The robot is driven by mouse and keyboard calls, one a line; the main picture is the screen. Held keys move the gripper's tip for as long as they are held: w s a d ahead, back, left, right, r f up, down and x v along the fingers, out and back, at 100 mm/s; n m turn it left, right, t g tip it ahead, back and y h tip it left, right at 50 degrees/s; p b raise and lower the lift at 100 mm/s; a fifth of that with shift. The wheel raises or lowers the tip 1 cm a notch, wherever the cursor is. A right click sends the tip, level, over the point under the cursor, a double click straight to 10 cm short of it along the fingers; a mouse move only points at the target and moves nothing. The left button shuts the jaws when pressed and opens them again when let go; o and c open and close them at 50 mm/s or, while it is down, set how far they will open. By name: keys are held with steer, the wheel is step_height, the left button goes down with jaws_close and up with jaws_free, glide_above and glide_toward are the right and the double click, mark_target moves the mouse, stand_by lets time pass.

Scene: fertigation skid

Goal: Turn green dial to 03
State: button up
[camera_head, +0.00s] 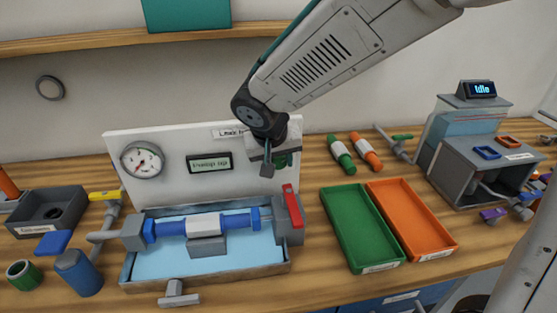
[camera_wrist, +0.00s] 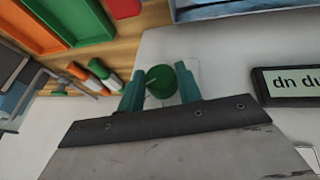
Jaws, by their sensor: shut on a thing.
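The green dial (camera_wrist: 161,81) is a round knob on the white upright panel (camera_head: 228,182). In the wrist view it sits between the two teal fingers of my gripper (camera_wrist: 160,88), which are shut on it from both sides. A dark line runs across part of its face. No number on or around the dial can be read.
Left of the dial, the panel carries a small display (camera_head: 209,164) and a round gauge (camera_head: 142,161). Below are a blue pipe in a basin (camera_head: 150,277) and a red lever (camera_head: 293,206). Green (camera_head: 335,232) and orange (camera_head: 440,244) trays lie to the right.

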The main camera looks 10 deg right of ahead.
steer(key=h, duration=0.3)
steer(key=n+h, duration=0.1)
steer(key=h, duration=0.1)
steer(key=shift+a+f, duration=0.2)
steer(key=shift+a, duration=0.2)
steer(key=h, duration=0.2)
steer(key=n+t+h, duration=0.1)
steer(key=h, duration=0.1)
steer(key=shift+a+f+h, duration=0.1)
steer(key=shift+f+h, duration=0.1)
steer(key=shift+h, duration=0.1)
steer(key=o, duration=1)
steer(key=v, duration=0.7)
steer(key=shift+s+a, duration=0.2)
steer(key=shift+a, duration=0.2)
